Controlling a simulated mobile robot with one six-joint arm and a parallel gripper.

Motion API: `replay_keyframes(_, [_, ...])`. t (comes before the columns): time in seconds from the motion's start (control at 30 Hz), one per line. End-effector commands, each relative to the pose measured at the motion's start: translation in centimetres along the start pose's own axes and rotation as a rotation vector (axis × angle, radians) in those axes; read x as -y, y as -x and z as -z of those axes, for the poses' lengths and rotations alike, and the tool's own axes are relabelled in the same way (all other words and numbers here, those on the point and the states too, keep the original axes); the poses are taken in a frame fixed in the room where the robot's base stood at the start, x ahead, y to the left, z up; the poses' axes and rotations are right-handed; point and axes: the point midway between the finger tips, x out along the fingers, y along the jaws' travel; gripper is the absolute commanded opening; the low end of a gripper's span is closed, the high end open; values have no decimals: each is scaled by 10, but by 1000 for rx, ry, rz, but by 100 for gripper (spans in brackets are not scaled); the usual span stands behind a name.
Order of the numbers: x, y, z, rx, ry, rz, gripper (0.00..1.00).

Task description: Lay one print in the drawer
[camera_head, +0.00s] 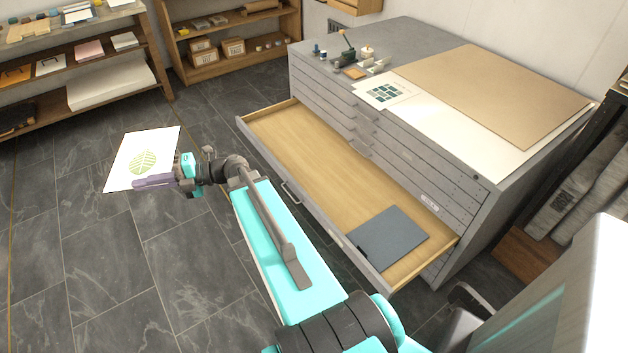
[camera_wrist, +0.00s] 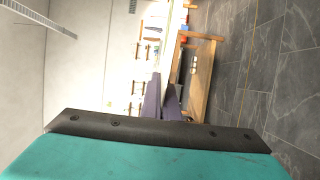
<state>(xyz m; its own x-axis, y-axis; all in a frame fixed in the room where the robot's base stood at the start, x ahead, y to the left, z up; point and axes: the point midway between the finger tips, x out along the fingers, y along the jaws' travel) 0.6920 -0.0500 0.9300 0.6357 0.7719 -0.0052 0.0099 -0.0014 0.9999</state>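A white print (camera_head: 145,158) with a green leaf design is in my gripper, out over the floor to the left of the cabinet. My gripper (camera_head: 152,182) is shut on the print's near edge; its purple fingers also show close together in the wrist view (camera_wrist: 163,103), where the print cannot be made out clearly. The drawer (camera_head: 315,175) of the grey flat-file cabinet is pulled open, its pale wooden bottom mostly bare. A blue-grey folder (camera_head: 387,238) lies flat in its near right end. The print is apart from the drawer.
The cabinet top (camera_head: 480,140) holds a brown board, white sheets, a sheet with green blocks (camera_head: 385,91) and small tools. Shelves (camera_head: 70,60) stand at the back left. A dark rack with rolls (camera_head: 575,190) stands at right. The tiled floor at left is clear.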

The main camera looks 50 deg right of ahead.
Motion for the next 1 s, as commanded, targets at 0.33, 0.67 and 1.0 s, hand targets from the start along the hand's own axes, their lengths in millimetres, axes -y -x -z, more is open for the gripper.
replay_keyframes(0.33, [76, 65, -88, 173, -22, 67, 0])
replay_keyframes(0.67, [141, 143, -162, 339, -47, 127, 0])
replay_keyframes(1.0, [207, 238, -226, 511, -77, 184, 0])
